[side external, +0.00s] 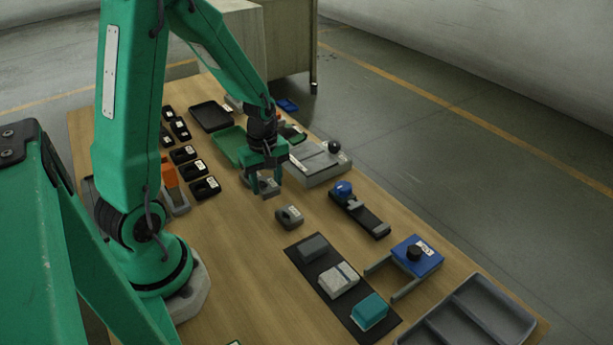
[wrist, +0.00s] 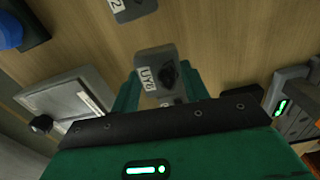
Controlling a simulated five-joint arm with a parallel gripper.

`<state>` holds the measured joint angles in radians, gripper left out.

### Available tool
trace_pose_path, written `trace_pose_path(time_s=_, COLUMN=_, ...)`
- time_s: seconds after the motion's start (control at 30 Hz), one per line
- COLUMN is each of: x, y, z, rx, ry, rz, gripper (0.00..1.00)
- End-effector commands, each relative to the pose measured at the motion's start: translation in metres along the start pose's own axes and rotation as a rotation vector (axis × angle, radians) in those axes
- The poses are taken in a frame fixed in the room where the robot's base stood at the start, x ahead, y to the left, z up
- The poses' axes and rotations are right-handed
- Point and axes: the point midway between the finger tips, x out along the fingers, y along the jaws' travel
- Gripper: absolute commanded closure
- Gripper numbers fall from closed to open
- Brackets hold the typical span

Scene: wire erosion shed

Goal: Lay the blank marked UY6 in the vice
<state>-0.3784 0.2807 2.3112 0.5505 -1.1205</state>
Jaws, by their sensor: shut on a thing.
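My gripper (side external: 262,178) is shut on a grey blank, low over the middle of the bench. The blank (wrist: 152,62) sits between the two green fingers in the wrist view. Its white label appears to read UY6; the last character is slightly blurred. A dark round feature shows on its top. In the side view this blank (side external: 268,187) is partly hidden by the fingers. A black rail with a grey jaw and blue knob (side external: 360,210) looks like the vice, to the right of my gripper; I cannot be certain. It seems empty.
Another grey labelled blank (side external: 289,216) lies just nearer the camera. A grey box with a black ball knob (side external: 318,165) stands close behind my gripper. A dark mat (side external: 306,262) holds several blocks. A blue fixture (side external: 418,258) and grey tray (side external: 470,315) lie at right.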

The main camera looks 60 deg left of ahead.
Motion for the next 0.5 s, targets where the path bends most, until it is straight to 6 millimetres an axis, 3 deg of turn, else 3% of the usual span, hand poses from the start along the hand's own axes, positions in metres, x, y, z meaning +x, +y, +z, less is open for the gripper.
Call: trace_pose_path(time_s=0.5, x=-0.022, y=0.001, z=-0.001, rx=0.0, ry=0.002, rz=0.004, gripper=0.91)
